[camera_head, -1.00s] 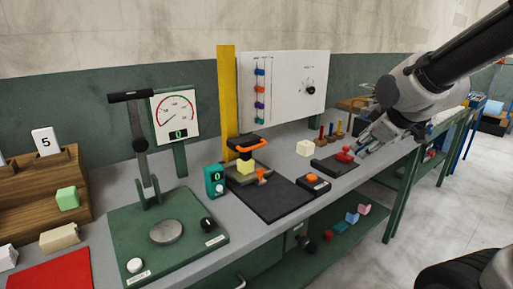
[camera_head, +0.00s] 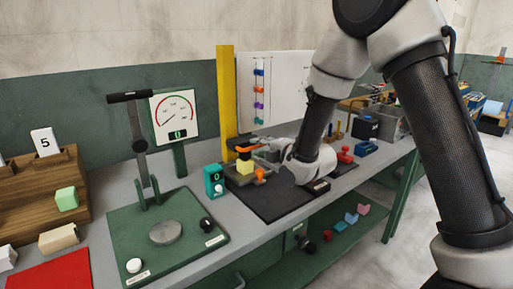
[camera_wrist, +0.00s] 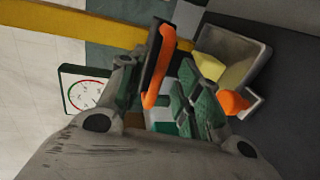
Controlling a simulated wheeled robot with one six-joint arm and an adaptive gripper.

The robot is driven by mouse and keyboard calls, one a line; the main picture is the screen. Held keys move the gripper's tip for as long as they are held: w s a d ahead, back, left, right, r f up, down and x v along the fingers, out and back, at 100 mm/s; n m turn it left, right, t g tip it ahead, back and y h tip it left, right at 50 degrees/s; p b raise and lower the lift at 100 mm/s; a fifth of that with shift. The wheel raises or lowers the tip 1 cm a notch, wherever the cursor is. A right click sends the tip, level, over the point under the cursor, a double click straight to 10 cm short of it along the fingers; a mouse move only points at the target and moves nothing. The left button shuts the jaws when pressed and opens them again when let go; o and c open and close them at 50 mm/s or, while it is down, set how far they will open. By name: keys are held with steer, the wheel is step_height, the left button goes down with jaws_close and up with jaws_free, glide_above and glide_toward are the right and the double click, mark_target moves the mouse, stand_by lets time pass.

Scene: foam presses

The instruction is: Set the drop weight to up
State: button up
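The drop weight is a dark block with an orange handle (camera_head: 243,150), low on the yellow column (camera_head: 226,95), just above a yellow foam block (camera_head: 245,167). My gripper (camera_head: 272,146) reaches in from the right, close to the handle. In the wrist view the fingers (camera_wrist: 160,88) stand apart, with the orange handle (camera_wrist: 165,62) between them in the picture. Contact with the handle cannot be told. The yellow block (camera_wrist: 209,66) sits below in a grey holder.
An orange lever (camera_head: 260,175) stands beside the yellow block on the dark base (camera_head: 268,208). A teal display box (camera_head: 214,181) and a green press (camera_head: 165,260) stand to the left. My forearm covers part of the white panel (camera_head: 285,85).

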steer(key=shift+x, duration=1.45)
steer(key=shift+d, duration=0.1)
jaws_close()
steer(key=shift+r, duration=0.1)
